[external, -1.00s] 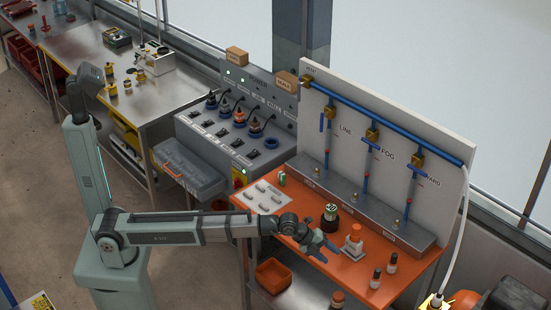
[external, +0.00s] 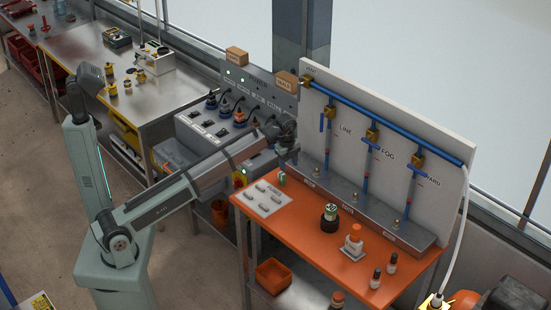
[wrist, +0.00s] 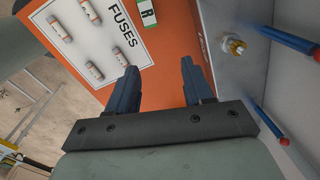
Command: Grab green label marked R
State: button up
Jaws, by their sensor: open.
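The green label marked R (wrist: 147,13) shows at the top edge of the wrist view, partly cut off. It is green and white with a dark R, and it sits on the orange bench beside the fuses panel. In the external view a small green piece (external: 281,179) stands at the bench's back left corner, beside that panel. My gripper (wrist: 158,78) is open with nothing between its dark blue fingers. The label lies beyond the fingertips, apart from them. In the external view my gripper (external: 292,148) is above the bench's back left corner.
The white fuses panel (wrist: 116,55) with several fuses lies left of the label. The grey valve ledge (external: 365,212) and white pipe board (external: 330,100) bound the bench's back.

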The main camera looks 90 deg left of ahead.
aim_at(282, 173)
jog(key=s+a+r+n, duration=0.1)
jog(key=s+a+r, duration=0.1)
jog(key=s+a, duration=0.15)
jog(key=shift+g+h, duration=0.3)
jog(key=shift+g, duration=0.1)
jog(key=f, duration=1.3)
jog(key=shift+w+a+f, duration=0.3)
jog(key=shift+w+a, duration=0.1)
jog(key=shift+c, duration=0.4)
grip_shut()
